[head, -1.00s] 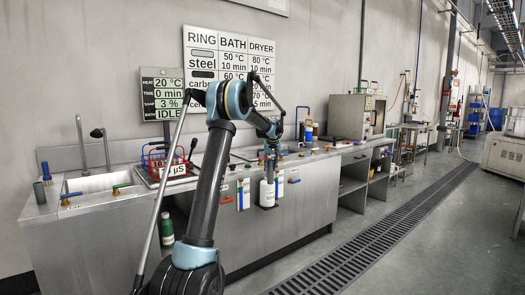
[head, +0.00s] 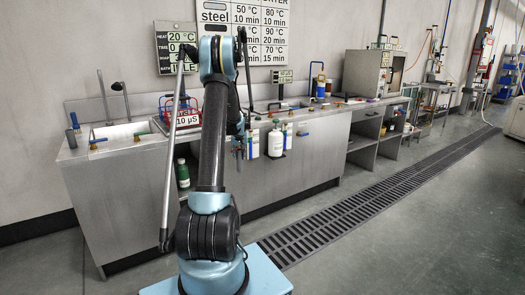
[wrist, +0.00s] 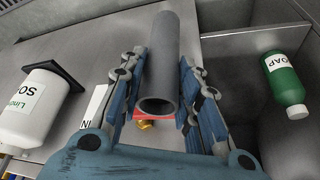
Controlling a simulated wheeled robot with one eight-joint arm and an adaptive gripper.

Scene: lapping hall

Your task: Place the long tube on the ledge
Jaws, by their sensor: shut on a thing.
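A grey hollow tube (wrist: 172,62) is held between the fingers of my gripper (wrist: 162,72) in the wrist view. Its open end faces the camera, and its far end runs away toward the top of the picture. My gripper is shut on it. In the head view my gripper is mostly hidden behind my arm, near the counter's front edge. I cannot tell which surface is the ledge; the steel counter (head: 115,200) runs along the wall. A short dark grey cylinder (head: 71,139) stands at the counter's left end.
A green soap bottle (head: 183,174) is low at the counter front, also right in the wrist view (wrist: 284,78). A white bottle (head: 276,143) hangs at the front, also left in the wrist view (wrist: 32,105). A red basket (head: 182,112) stands near the sink. The floor in front is clear.

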